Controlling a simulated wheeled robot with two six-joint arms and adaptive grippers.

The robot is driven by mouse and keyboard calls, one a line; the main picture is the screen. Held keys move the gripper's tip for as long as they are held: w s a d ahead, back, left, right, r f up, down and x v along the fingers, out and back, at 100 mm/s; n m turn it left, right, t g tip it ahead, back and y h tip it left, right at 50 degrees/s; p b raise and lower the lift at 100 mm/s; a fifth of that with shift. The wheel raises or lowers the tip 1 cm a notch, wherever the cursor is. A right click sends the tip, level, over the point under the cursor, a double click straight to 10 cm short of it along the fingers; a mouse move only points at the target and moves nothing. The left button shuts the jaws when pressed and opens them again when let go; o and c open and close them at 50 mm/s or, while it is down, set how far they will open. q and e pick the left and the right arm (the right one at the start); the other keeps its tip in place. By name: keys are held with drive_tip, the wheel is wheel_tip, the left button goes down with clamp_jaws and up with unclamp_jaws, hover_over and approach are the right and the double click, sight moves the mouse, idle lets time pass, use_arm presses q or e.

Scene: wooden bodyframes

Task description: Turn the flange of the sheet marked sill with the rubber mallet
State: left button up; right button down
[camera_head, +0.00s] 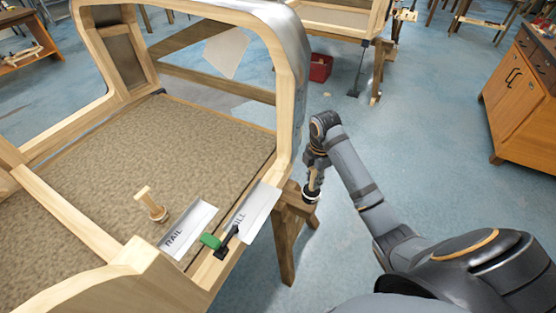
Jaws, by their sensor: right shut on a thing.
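The sheet marked sill (257,205) is a pale metal sheet on the near right edge of the wooden bodyframe (292,90). Only "ILL" of its lettering reads clearly. My right gripper (313,183) points down just right of the frame, a little right of the sill sheet and apart from it. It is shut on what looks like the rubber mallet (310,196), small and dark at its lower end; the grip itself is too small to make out. My left gripper is not in view.
A sheet marked rail (187,228) lies left of the sill sheet. A green and black tool (211,241) sits between them. A wooden mallet-like piece (150,204) stands on the brown floor panel (210,150). A wooden cabinet (522,100) stands right; blue floor between is open.

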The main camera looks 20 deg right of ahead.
use_arm(q)
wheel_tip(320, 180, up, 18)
drive_tip(key=p, duration=1.5)
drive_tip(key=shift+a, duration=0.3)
use_arm(e)
drive_tip(key=w+a+r+m, duration=0.1)
drive_tip(key=w+a+r, duration=0.1)
drive_tip(key=a, duration=0.7)
drive_tip(key=w+a+r, duration=0.1)
drive_tip(key=a+r, duration=0.2)
drive_tip(key=a, duration=0.5)
drive_tip(key=shift+w+a+r+m, duration=0.35)
drive_tip(key=shift+w+m, duration=0.05)
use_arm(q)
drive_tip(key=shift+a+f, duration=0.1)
